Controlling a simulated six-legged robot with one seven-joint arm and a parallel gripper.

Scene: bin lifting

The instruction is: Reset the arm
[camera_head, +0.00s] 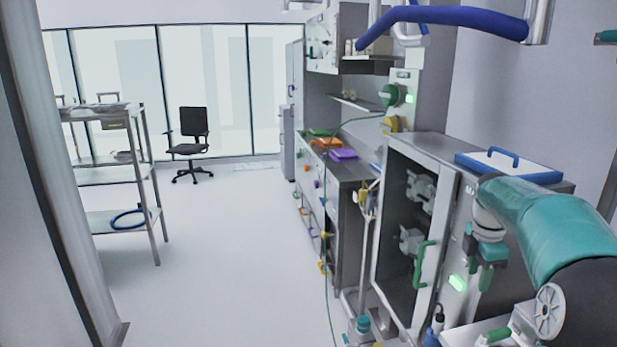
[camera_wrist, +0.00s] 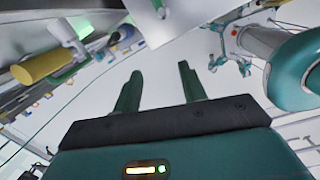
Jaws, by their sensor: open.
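My gripper (camera_head: 487,262) is at the right in the head view, at the end of my teal arm, hanging in front of the steel cabinet. In the wrist view its two green fingers (camera_wrist: 160,90) stand apart with nothing between them. The gripper is open and empty. No bin is clearly identifiable in either view.
The steel cabinet (camera_head: 448,205) has an open front and a green handle. A blue-edged lid (camera_head: 507,167) lies on its top. A shelf rack (camera_head: 108,175) stands left and a black chair (camera_head: 190,140) at the back. The white floor (camera_head: 220,260) between is clear.

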